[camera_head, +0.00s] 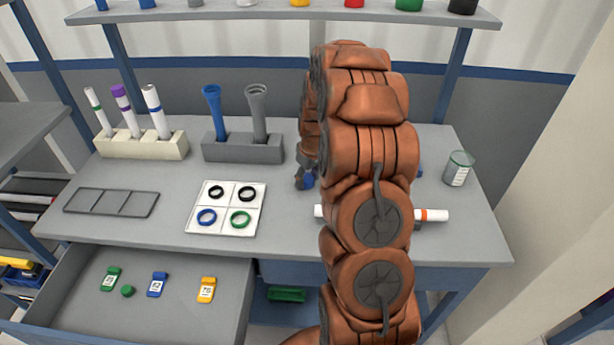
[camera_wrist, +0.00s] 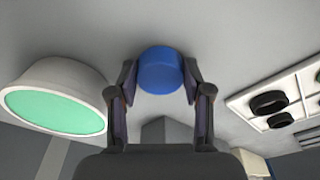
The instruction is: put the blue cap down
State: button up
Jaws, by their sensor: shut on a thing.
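The blue cap (camera_wrist: 160,72) is a short round piece between the two fingers of my gripper (camera_wrist: 160,88) in the wrist view. The fingers touch it from both sides and are shut on it. My arm hides most of the gripper there. I cannot tell whether the cap touches the table.
A white tray (camera_head: 225,229) with black, blue and green rings lies left of the gripper. A grey holder (camera_head: 243,150) with two pipes stands behind. A white tube with an orange band (camera_head: 432,215) and a jar (camera_head: 458,170) are right. An open drawer (camera_head: 185,308) is in front.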

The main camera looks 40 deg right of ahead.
aim_at(311, 182)
jog(key=shift+f, duration=0.15)
jog(key=o, duration=0.8)
jog(key=shift+o, duration=0.2)
notch_tip(311, 182, up, 12)
jog(key=s+b, duration=0.1)
jog(key=b, duration=0.2)
jog(key=shift+s, duration=0.4)
jog(key=s+a+r+g, duration=0.1)
jog(key=s+a+r, duration=0.1)
jog(key=s+a, duration=0.55)
jog(key=s+a+r+g, duration=0.15)
jog(key=s+a, duration=0.35)
jog(key=a, duration=0.6)
jog(key=s+a, duration=0.4)
jog(key=s, duration=0.6)
jog(key=s+a+g, duration=0.1)
jog(key=s+a, duration=0.2)
jog(key=s, duration=0.7)
jog(key=shift+a+f+m, duration=0.4)
jog(key=shift+f, duration=0.05)
